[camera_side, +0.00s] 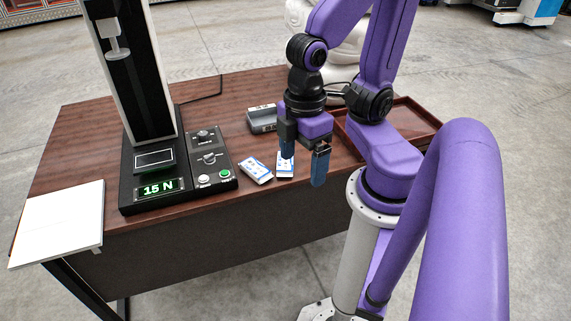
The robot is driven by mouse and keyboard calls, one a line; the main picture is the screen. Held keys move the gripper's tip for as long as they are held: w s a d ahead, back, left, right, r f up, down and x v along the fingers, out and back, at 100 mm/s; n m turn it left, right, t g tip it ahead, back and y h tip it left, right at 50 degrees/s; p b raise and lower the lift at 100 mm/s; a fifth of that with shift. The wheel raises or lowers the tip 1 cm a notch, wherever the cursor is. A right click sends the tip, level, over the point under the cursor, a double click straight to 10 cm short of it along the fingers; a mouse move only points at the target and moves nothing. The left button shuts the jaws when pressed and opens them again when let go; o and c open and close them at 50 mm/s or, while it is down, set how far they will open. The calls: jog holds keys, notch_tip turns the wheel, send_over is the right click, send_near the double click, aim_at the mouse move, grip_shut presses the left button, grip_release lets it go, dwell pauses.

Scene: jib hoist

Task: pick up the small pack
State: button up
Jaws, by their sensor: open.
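Two white packs with blue markings lie flat and close together on the wooden table, right of the test device. The left pack (256,170) lies tilted in the picture and shows fully. The right pack (285,171) looks a little smaller and is partly hidden behind a finger of my gripper. My gripper (304,168) points down with its two blue-tipped fingers apart and nothing seen between them. It is over the right pack and to its right. I cannot tell its height above the table.
A black test stand (150,160) with a display reading 15 N and a control box (209,160) stands left of the packs. A grey metal block (262,119) sits behind them. A brown tray (424,131) is at right, and a white notebook (58,224) at front left.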

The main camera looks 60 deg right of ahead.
jog(key=w+a+f+m+y, duration=0.1)
jog(key=w+a+f+m, duration=0.2)
jog(key=a+f+m, duration=0.3)
jog(key=w+a+f+m, duration=0.3)
jog(key=f+m, duration=0.3)
jog(key=f, duration=0.2)
jog(key=m+t+h, duration=0.5)
jog(key=m+h, duration=0.8)
jog(key=h, duration=0.1)
send_near(284, 166)
notch_tip(284, 166, up, 3)
jog(key=a, duration=0.1)
jog(key=x, duration=1.1)
jog(key=shift+s+d, duration=0.1)
jog(key=shift+s, duration=0.1)
jog(key=x, duration=0.4)
jog(key=shift+s+f, duration=0.15)
jog(key=shift+w+d+f+t, duration=0.2)
jog(key=shift+w+d+t, duration=0.1)
jog(key=shift+d, duration=0.15)
